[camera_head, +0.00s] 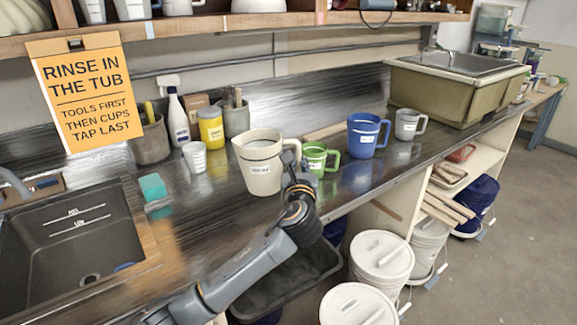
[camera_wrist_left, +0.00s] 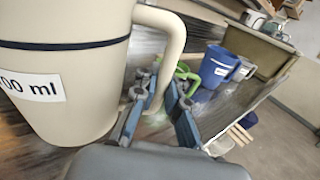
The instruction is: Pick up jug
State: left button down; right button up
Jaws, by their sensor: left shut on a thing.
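A large cream jug (camera_head: 262,165) with a dark band and a white label stands on the dark counter in the head view. It fills the left of the left wrist view (camera_wrist_left: 70,85), where its label ends in "00 ml". My left gripper (camera_head: 296,170) is at the jug's handle, on its right side. In the left wrist view the gripper's fingers (camera_wrist_left: 158,92) sit either side of the lower handle and are shut on it. The jug is upright; I cannot tell whether its base touches the counter. My right gripper does not show.
A green mug (camera_head: 318,160) stands close right of the jug, then a blue jug (camera_head: 362,138) and a grey cup (camera_head: 407,125). Behind are a small white cup (camera_head: 195,157) and a yellow jar (camera_head: 211,130). A sink (camera_head: 75,240) is at left, lidded buckets (camera_head: 380,260) below the counter.

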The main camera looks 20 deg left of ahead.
pick_arm(q)
jog(key=s+d+r, duration=0.1)
jog(key=d+r, duration=0.2)
jog(key=d, duration=0.3)
jog(key=shift+s+d+r, duration=0.2)
jog(key=shift+r, duration=0.05)
dwell(1.1)
